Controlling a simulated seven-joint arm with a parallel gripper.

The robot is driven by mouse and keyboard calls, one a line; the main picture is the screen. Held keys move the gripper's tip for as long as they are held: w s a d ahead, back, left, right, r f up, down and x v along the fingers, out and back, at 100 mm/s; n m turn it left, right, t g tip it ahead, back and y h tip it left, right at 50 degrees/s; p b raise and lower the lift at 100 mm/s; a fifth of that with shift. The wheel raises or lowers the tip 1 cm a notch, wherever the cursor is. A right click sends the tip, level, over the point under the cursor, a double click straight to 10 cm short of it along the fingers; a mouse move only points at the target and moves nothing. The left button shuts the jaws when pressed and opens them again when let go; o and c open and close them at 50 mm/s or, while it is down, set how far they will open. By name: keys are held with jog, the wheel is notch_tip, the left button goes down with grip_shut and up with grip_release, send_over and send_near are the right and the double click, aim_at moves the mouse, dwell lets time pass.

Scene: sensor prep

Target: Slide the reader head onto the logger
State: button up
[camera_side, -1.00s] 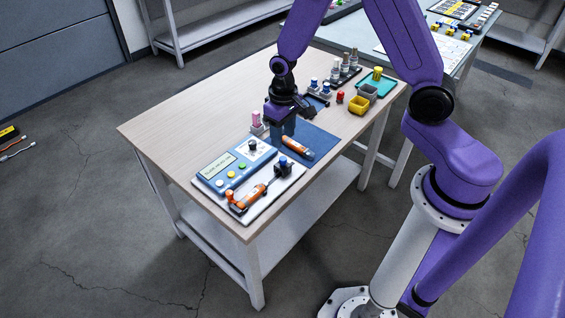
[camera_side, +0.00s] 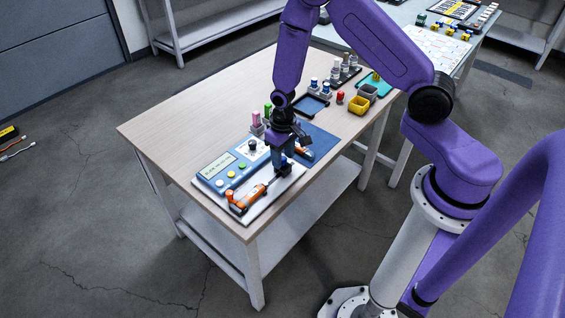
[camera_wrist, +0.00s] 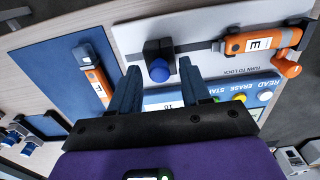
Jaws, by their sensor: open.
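The reader head, a black block with a blue knob (camera_wrist: 158,60), sits on a rail of the white station plate. In the side view it is largely covered by my gripper (camera_side: 282,160). The logger (camera_wrist: 250,43), orange with a white "E" label, lies in the same line at the rail's other end, beside an orange lever (camera_wrist: 287,62). It also shows in the side view (camera_side: 251,196). A gap of bare rail separates head and logger. My gripper (camera_wrist: 159,66) is open, its fingers on either side of the knob; I cannot tell whether they touch it.
A second orange "E" device (camera_wrist: 97,80) lies on the blue mat (camera_wrist: 50,65). A blue panel (camera_side: 223,172) with a screen and coloured buttons stands beside the rail. Vials, a blue tray (camera_side: 311,106) and a yellow bin (camera_side: 358,105) stand farther back.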

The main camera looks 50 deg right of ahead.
jog(key=shift+f, duration=0.4)
jog(key=shift+c, duration=0.3)
jog(key=c, duration=0.7)
